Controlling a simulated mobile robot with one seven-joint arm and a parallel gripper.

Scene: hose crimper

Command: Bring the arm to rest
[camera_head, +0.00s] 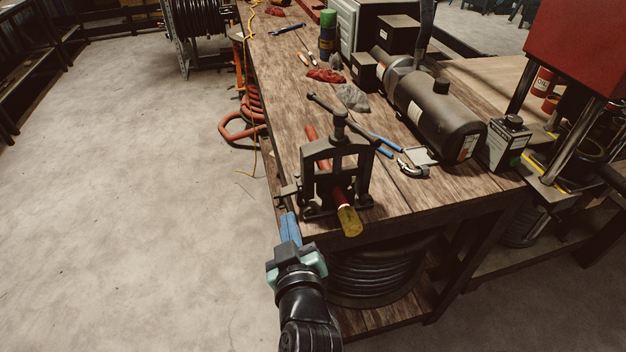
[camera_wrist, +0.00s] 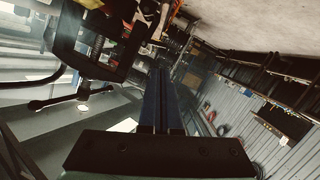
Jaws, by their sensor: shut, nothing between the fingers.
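My gripper (camera_head: 289,226) is at the front left corner of the wooden workbench (camera_head: 440,190), in the lower middle of the head view. Its blue fingers are shut together with nothing between them. They also show in the middle of the wrist view (camera_wrist: 160,100). The hose crimper (camera_head: 322,178), a dark metal frame with a screw on top, stands on the bench just beyond the fingertips. A red hose with a yellow end (camera_head: 349,219) passes through its frame and sticks out toward the front. I cannot tell whether the fingers touch the crimper's side handle.
Behind the crimper lie blue-handled pliers (camera_head: 385,151), rags (camera_head: 352,97) and a dark cylindrical tank (camera_head: 440,120). A red press (camera_head: 580,45) stands at the right. A coiled black hose (camera_head: 375,275) lies on the lower shelf. The floor (camera_head: 120,200) at left is clear.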

